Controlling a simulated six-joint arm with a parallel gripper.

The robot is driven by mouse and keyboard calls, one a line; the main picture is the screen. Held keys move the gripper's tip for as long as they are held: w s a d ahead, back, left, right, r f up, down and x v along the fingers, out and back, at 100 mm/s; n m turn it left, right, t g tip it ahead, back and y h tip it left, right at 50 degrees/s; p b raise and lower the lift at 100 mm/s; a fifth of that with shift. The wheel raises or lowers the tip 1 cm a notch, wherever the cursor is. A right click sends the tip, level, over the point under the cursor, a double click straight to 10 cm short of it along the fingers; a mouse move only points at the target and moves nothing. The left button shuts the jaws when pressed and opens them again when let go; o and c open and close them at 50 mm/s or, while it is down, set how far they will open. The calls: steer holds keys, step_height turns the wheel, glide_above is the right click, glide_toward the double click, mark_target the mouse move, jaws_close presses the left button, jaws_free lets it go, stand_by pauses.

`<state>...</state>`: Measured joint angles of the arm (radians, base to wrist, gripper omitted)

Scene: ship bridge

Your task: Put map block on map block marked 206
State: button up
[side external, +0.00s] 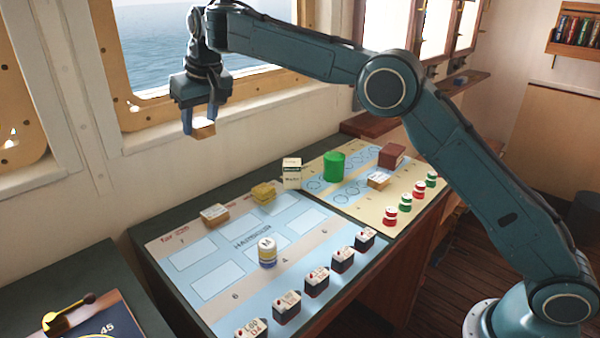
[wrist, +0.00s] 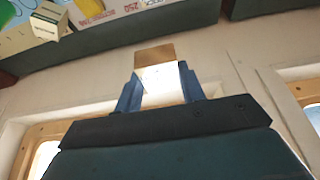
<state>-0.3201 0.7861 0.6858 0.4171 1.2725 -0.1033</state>
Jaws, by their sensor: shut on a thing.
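My gripper (side external: 200,124) is shut on a small tan map block (side external: 204,132), high above the far edge of the chart table by the window. The wrist view shows the block (wrist: 155,54) between the fingertips, with a brown face and a bright white face. On the table, a tan block with a pale top (side external: 215,214) lies at the far left of the chart, and a yellowish block (side external: 263,192) lies right of it. Another pale-topped block (side external: 378,181) lies on the right-hand chart. I cannot read the number 206 on any of them.
A round stack (side external: 267,252) stands mid-chart. Several dark ship-like blocks (side external: 316,282) line the front, and red and green pieces (side external: 404,203) the right. The window wall (side external: 90,215) is close behind.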

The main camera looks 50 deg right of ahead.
glide_above(212, 209)
steer(key=s, duration=0.2)
steer(key=f, duration=1.5)
steer(key=shift+w+f, duration=0.2)
steer(key=shift+f, duration=0.15)
steer(key=shift+f, duration=2.15)
steer(key=shift+f, duration=0.1)
steer(key=o, duration=1)
steer(key=shift+c, duration=0.2)
